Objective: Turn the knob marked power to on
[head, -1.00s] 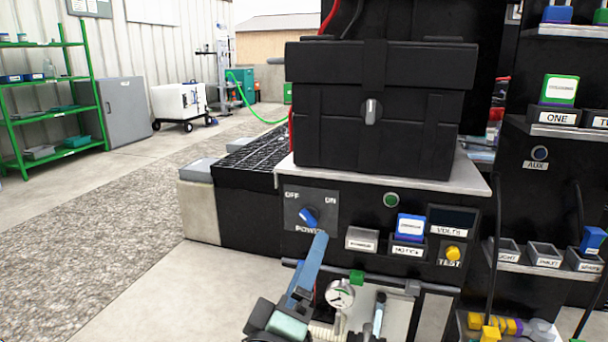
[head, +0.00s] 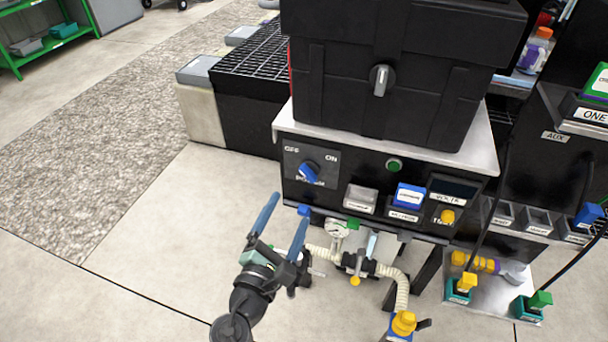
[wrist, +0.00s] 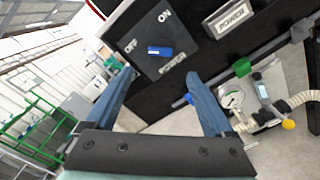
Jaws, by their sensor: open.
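The power knob (head: 308,172) is a blue handle on a dark square plate (head: 328,179) on the black panel's left. OFF is marked at the plate's upper left and ON at its upper right. The handle slants toward its upper left, on the OFF side. In the wrist view the blue knob (wrist: 160,51) shows beyond the fingers, between OFF and ON lettering. My gripper (head: 283,222) has two blue fingers spread apart with nothing between them. It is below and in front of the knob, apart from it. The wrist view shows my gripper (wrist: 160,78) open too.
Right of the knob are a grey block (head: 361,198), a blue-topped block (head: 410,195) and a yellow test button (head: 447,216). A gauge (head: 337,228) and pale hoses sit under the panel. A black case (head: 400,100) stands above. Floor at the left is clear.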

